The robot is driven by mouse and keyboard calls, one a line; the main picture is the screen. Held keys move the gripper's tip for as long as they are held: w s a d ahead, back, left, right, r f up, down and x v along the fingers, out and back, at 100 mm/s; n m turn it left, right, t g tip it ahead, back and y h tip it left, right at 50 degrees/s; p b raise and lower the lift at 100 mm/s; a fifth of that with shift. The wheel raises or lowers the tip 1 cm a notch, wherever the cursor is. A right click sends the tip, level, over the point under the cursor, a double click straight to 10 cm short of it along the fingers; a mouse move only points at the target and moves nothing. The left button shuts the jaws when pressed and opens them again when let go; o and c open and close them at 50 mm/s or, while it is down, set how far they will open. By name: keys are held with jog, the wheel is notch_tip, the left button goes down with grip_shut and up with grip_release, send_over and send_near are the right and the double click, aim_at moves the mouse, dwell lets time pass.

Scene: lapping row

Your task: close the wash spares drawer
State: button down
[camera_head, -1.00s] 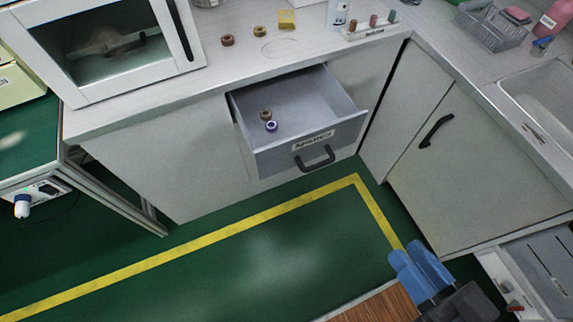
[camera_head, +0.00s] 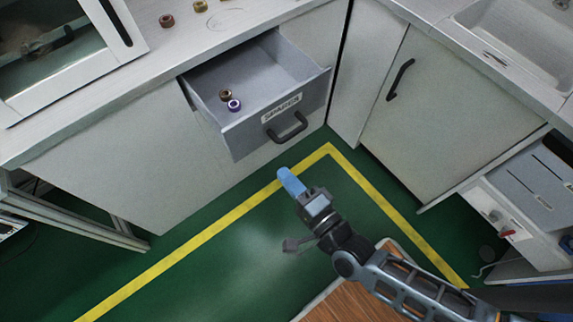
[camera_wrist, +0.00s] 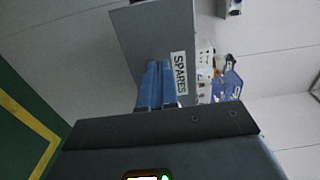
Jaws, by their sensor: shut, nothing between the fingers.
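The grey drawer labelled SPARES (camera_head: 240,139) stands pulled out from the white cabinet under the counter. Its black handle (camera_head: 287,128) is on the front face. A brown ring (camera_head: 225,95) and a purple-and-white ring (camera_head: 234,106) lie inside. My gripper (camera_head: 284,173) has blue fingers, shut and empty, and appears just below the handle in the head view. In the wrist view, my fingers (camera_wrist: 155,85) point at the drawer front (camera_wrist: 140,40), beside its SPARES label (camera_wrist: 180,74). I cannot tell whether they touch it.
A white cabinet door (camera_head: 440,110) with a black handle stands to the right of the drawer. A sink (camera_head: 530,40) is at the top right. An oven-like box (camera_head: 70,60) and small rings (camera_head: 167,20) sit on the counter. Green floor (camera_head: 230,245) with yellow tape is clear.

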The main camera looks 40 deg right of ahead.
aim_at(251, 135)
jog(key=w+p, duration=0.1)
jog(key=w, duration=1)
jog(key=shift+w, duration=0.15)
